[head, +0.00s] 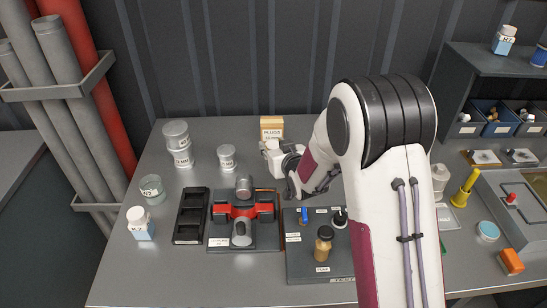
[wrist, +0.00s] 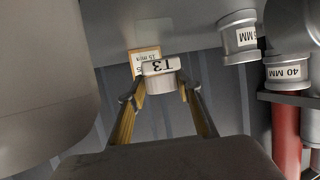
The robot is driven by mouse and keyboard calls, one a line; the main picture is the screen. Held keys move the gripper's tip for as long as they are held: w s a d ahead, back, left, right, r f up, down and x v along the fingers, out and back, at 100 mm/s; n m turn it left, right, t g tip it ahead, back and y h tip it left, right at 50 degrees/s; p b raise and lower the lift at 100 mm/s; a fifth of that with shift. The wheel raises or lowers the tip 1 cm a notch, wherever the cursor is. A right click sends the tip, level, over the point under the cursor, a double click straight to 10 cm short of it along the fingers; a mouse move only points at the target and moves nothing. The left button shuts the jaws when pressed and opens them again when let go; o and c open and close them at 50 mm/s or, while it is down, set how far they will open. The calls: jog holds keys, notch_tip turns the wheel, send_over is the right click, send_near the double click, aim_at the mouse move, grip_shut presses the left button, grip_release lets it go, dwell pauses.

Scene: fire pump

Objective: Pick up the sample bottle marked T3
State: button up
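The sample bottle marked T3 is white and shows between my fingertips in the wrist view (wrist: 160,66), its label upside down there. In the head view, a white bottle (head: 272,154) stands out at the end of my gripper (head: 287,164), in front of the plugs box; its label is not readable there. My gripper (wrist: 161,90) has one finger on each side of the T3 bottle. The fingers are very close to it, but I cannot tell whether they touch it. I cannot tell whether the bottle rests on the bench.
The plugs box (head: 272,124) stands close behind. Grey pipe fittings (head: 177,140) and a white bottle (head: 139,222) stand to the left.

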jog(key=shift+r, duration=0.1)
jog(key=shift+r, duration=4.95)
jog(key=shift+f, duration=0.15)
